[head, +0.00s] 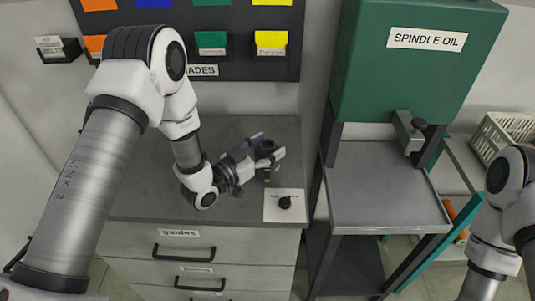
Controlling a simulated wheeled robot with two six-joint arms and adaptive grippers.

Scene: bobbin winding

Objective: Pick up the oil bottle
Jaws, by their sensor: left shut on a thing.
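My left gripper (266,160) is over the grey top of the drawer cabinet (240,130). It is shut on a small dark thing with a round black top (266,147), which appears to be the oil bottle. The fingers hide much of it, and I cannot tell whether it touches the cabinet top. Just in front lies a white labelled card (277,214) with a small black round piece (285,202) on it. My right arm shows at the right edge, but its gripper is out of view.
A green tank (415,70) labelled SPINDLE OIL, with a tap (409,130), stands above a bare grey metal shelf (385,190). A dark board (200,70) with coloured cards is on the wall behind. A white basket (505,135) is at the right.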

